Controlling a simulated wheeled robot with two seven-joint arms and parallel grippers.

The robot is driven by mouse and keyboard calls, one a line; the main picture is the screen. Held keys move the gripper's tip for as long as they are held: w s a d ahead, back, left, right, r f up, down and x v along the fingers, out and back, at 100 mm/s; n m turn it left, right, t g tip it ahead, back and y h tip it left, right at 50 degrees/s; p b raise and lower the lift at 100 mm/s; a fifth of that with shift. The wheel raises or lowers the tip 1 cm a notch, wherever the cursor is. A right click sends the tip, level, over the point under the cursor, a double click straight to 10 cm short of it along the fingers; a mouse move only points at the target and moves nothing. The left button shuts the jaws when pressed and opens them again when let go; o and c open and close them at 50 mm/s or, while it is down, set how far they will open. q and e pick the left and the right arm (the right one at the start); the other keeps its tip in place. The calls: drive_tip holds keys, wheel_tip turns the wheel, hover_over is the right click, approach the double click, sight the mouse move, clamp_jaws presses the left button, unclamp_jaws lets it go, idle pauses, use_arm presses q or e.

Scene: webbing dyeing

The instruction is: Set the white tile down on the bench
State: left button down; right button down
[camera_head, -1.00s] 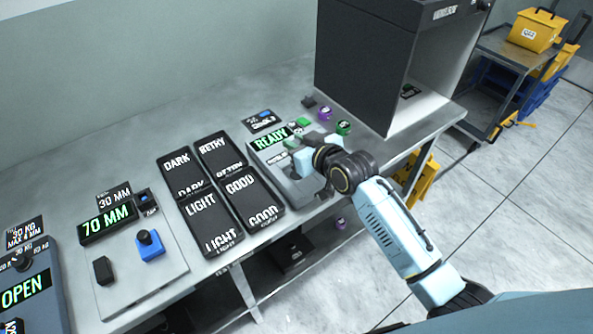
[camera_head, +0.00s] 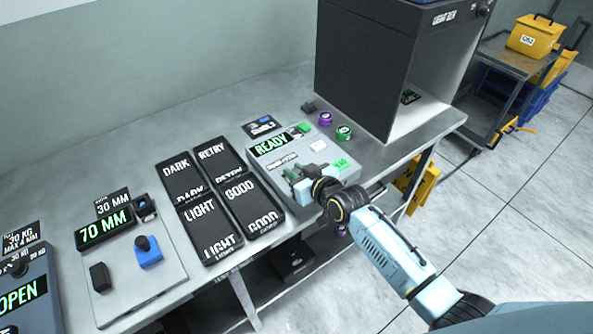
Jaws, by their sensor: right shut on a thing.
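My right gripper (camera_head: 294,174) is shut and points left, low over the front part of the grey device with the green READY display (camera_head: 271,145) on the bench (camera_head: 130,145). What it grips is mostly hidden by its fingers and wrist, and I take it to be the white tile. The tile's outline cannot be made out, and I cannot tell whether it touches the surface below. A small white patch (camera_head: 318,145) shows on the device, apart from the gripper. My left gripper is not in view.
Black trays (camera_head: 212,249) labelled DARK, RETRY, LIGHT and GOOD stand just left of the gripper. A dark light box (camera_head: 362,75) stands behind right. Purple (camera_head: 325,119) and green (camera_head: 344,132) round pieces lie near it. The back strip of the bench is clear.

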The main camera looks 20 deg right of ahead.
drive_tip(key=c, duration=1.3)
unclamp_jaws()
drive_tip(key=shift+o, duration=0.2)
drive_tip(key=shift+f, duration=0.1)
drive_tip(key=p+v, duration=0.1)
drive_tip(key=v, duration=1.2)
drive_tip(key=shift+r, duration=0.25)
drive_tip(key=shift+s+d, duration=0.1)
